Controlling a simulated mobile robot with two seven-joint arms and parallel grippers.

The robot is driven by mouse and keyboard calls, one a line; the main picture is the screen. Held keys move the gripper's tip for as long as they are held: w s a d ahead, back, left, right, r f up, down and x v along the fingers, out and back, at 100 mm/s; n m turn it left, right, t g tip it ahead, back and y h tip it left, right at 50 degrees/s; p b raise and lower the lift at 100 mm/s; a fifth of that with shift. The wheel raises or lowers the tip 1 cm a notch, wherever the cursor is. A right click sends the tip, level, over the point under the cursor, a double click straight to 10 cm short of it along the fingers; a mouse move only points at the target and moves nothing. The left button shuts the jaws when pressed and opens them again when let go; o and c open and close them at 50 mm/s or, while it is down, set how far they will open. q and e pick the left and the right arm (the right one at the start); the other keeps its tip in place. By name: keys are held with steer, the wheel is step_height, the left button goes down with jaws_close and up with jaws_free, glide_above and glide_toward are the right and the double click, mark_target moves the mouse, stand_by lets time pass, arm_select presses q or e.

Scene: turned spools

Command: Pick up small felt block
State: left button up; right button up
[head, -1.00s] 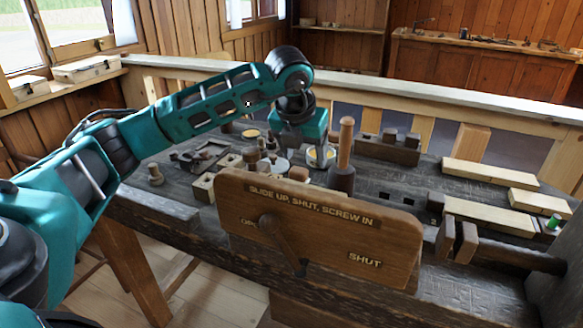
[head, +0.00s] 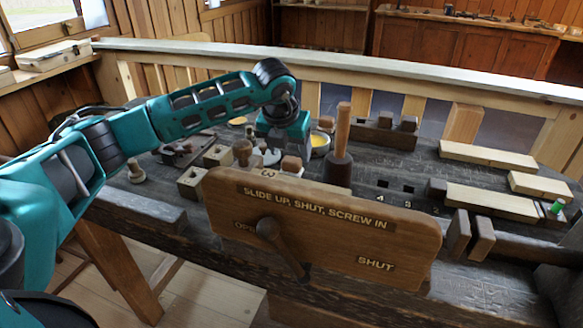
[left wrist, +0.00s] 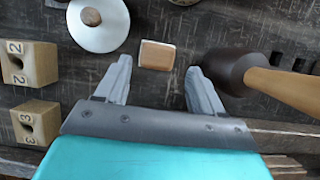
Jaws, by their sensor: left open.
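The small felt block (left wrist: 157,55) is a little reddish-brown block with a pale edge. In the left wrist view it lies on the dark bench between the tips of my left gripper (left wrist: 158,68), with a gap on each side. My left gripper is open and empty. In the head view the block (head: 291,163) shows behind the sign board, just below my left gripper (head: 285,150), whose fingers are largely hidden there. My right gripper is not in view.
A mallet (head: 338,168) stands close right of the block, its dark head near one finger in the wrist view. A white disc with a knob (left wrist: 99,22) and numbered wooden blocks (left wrist: 30,62) lie left. A wooden sign board (head: 320,225) stands in front.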

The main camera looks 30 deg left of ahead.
mark_target(291, 159)
arm_select(q)
steer(key=x, duration=0.5)
steer(key=shift+w+a+f, duration=0.15)
steer(key=shift+a+f, duration=0.1)
steer(key=shift+f, duration=0.05)
steer(key=shift+c, duration=0.2)
steer(key=c, duration=0.8)
steer(key=shift+o, duration=0.2)
steer(key=shift+r, duration=0.1)
step_height(291, 159, up, 20)
steer(key=p, duration=0.1)
